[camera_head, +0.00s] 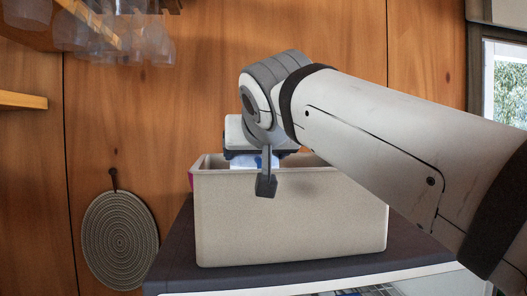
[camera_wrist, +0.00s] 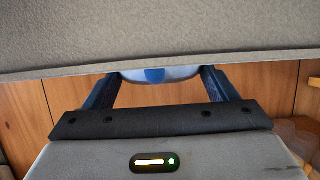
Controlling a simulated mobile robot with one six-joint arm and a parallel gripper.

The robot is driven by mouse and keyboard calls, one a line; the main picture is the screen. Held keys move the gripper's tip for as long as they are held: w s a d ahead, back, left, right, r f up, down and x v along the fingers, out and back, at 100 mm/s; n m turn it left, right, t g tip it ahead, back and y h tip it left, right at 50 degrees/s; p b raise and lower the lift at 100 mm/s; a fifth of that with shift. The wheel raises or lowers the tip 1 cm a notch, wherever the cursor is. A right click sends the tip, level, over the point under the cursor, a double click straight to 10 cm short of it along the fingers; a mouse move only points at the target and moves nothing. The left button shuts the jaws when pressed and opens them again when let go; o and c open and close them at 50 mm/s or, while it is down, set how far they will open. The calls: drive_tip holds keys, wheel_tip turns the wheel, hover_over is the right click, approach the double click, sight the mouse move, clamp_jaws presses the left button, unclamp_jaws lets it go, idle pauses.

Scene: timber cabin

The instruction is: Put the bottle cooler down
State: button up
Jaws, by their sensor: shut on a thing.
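My gripper (camera_head: 256,160) points down over the open top of a beige bin, its fingers spread around a pale thing with a blue patch. This thing, which seems to be the bottle cooler (camera_head: 268,161), shows only as a small piece above the bin's front rim. In the wrist view, its rounded white and blue end (camera_wrist: 157,76) sits between the two dark blue fingers of my gripper (camera_wrist: 160,88). I cannot tell whether the cooler touches the bin's floor.
The beige bin (camera_head: 290,220) stands on a dark counter top (camera_head: 172,250). A magenta thing (camera_head: 191,181) peeks out at the bin's left edge. A round woven mat (camera_head: 120,240) hangs on the timber wall. Clear glasses (camera_head: 130,40) hang at upper left. A window (camera_head: 505,85) is at right.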

drive_tip(key=shift+f+b, duration=0.4)
drive_tip(key=shift+f, duration=0.05)
drive_tip(key=shift+f, duration=0.15)
drive_tip(key=o, duration=1.2)
drive_tip(key=shift+r+p, duration=0.55)
drive_tip(key=shift+r, duration=0.15)
drive_tip(key=shift+b+v, duration=1.6)
drive_tip(key=shift+v, duration=4.4)
